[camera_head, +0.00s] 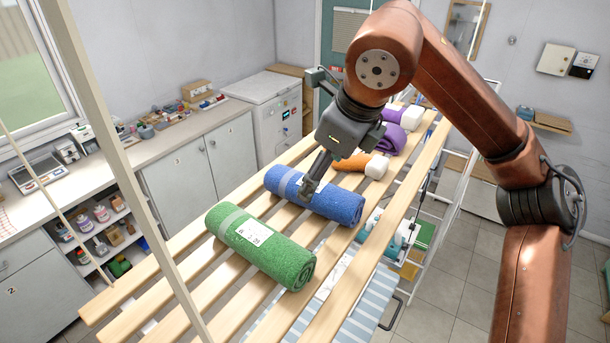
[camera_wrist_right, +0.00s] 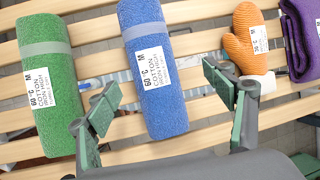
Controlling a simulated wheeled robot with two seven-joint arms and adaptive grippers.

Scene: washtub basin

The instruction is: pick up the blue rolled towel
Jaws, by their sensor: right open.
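The blue rolled towel (camera_head: 338,205) lies across the wooden slats (camera_head: 228,287), with a pale band near its left end. In the right wrist view the blue towel (camera_wrist_right: 153,75) shows a white label and lies between my spread fingers, ahead of them. My right gripper (camera_head: 309,188) is over the towel's middle in the head view and hides part of it. In the wrist view the right gripper (camera_wrist_right: 168,98) is open with nothing held. I cannot tell whether a fingertip touches the towel. My left gripper is not in view.
A green rolled towel (camera_head: 262,247) lies on the near side of the blue one. An orange mitt (camera_head: 351,162) and purple rolls (camera_head: 391,138) lie on the far side. A pale upright post (camera_head: 140,180) crosses the left. Bare slats separate the rolls.

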